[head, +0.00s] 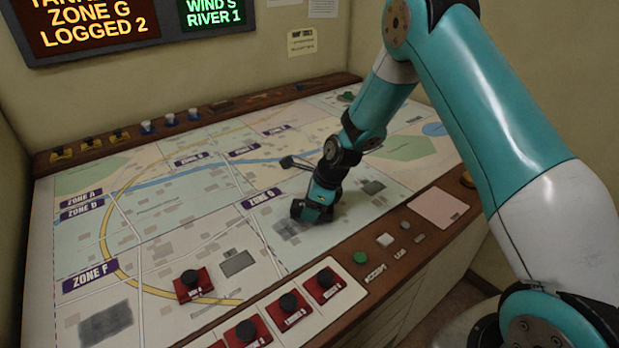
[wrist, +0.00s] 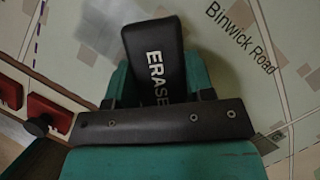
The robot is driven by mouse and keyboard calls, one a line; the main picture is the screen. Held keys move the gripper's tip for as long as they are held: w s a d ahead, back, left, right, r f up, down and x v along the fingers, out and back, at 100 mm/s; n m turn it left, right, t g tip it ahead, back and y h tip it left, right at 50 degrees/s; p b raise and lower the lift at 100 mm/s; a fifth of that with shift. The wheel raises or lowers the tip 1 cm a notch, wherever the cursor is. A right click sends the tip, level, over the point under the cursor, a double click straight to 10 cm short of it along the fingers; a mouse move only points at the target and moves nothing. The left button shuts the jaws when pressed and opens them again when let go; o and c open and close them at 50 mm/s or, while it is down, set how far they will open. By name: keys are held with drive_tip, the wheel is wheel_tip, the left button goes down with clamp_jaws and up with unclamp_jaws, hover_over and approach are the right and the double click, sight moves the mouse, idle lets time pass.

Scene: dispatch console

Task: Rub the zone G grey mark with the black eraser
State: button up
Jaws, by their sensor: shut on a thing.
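My gripper (head: 312,212) is low over the map in zone G, just right of the "ZONE G" label (head: 264,197). It is shut on the black eraser (wrist: 153,52), whose white "ERASE" lettering faces the wrist camera. In the head view the eraser is mostly hidden by the gripper. The zone G grey mark (head: 286,228) is a faint smudge just left of the gripper; a pale grey patch (wrist: 98,24) shows beside the eraser in the wrist view. I cannot tell whether the eraser touches the map.
Red blocks with black knobs (head: 288,305) stand along the map's front edge. Another red block (head: 192,284) stands in zone F, near a dark grey patch (head: 105,323). A wooden rim with buttons (head: 385,240) borders the front. The map's middle is flat and mostly clear.

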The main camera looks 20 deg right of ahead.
wheel_tip(320, 180, up, 2)
drive_tip(key=shift+r+p, duration=0.2)
drive_tip(key=shift+p, duration=0.1)
drive_tip(key=shift+d+r+p, duration=0.15)
drive_tip(key=shift+r+p, duration=0.5)
drive_tip(key=shift+r, duration=0.05)
wheel_tip(320, 180, up, 4)
drive_tip(key=p, duration=0.3)
drive_tip(key=shift+f, duration=0.2)
